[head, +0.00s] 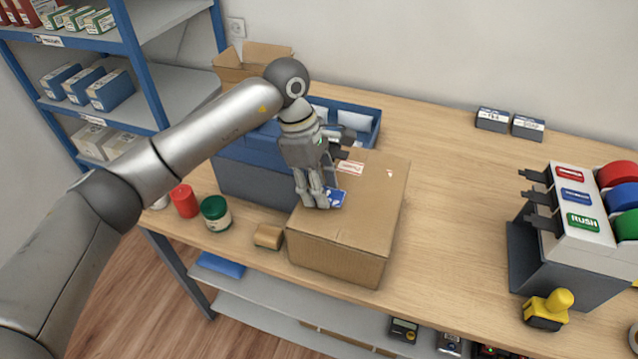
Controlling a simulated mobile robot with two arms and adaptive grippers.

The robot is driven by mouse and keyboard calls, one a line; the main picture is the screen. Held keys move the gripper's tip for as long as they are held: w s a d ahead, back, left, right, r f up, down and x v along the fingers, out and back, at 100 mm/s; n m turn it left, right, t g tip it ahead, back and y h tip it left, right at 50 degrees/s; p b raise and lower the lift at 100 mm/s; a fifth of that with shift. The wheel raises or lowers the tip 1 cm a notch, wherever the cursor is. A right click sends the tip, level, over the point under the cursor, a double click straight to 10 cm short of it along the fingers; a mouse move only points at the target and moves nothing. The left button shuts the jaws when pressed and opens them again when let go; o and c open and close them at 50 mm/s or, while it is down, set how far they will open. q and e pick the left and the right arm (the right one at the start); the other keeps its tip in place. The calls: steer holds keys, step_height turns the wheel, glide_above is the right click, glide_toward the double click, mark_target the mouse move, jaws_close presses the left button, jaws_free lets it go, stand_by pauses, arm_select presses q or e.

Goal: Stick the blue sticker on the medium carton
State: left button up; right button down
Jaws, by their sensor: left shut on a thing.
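The brown carton (345,250) stands closed on the wooden counter, in front of the blue bin. The blue sticker (336,199), with white marks, is at the carton's top face, partly covered by my left gripper. My left gripper (326,204) points down over the carton top and is shut on the blue sticker. I cannot tell whether the sticker touches the cardboard all over. A white label with red print (350,167) lies further back on the same top face. My right gripper is not in view.
A blue bin (255,178) stands behind the carton; an open carton (250,62) is at the back. The counter between is clear.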

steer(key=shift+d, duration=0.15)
arm_select(q)
steer(key=o, duration=0.7)
steer(key=shift+o, duration=0.2)
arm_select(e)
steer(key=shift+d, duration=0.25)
arm_select(q)
steer(key=shift+r, duration=0.15)
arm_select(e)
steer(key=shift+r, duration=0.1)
arm_select(q)
steer(key=shift+p+v, duration=1)
steer(key=shift+v, duration=1.65)
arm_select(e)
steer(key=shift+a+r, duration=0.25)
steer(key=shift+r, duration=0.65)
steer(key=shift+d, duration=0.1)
arm_select(q)
steer(key=shift+r, duration=0.1)
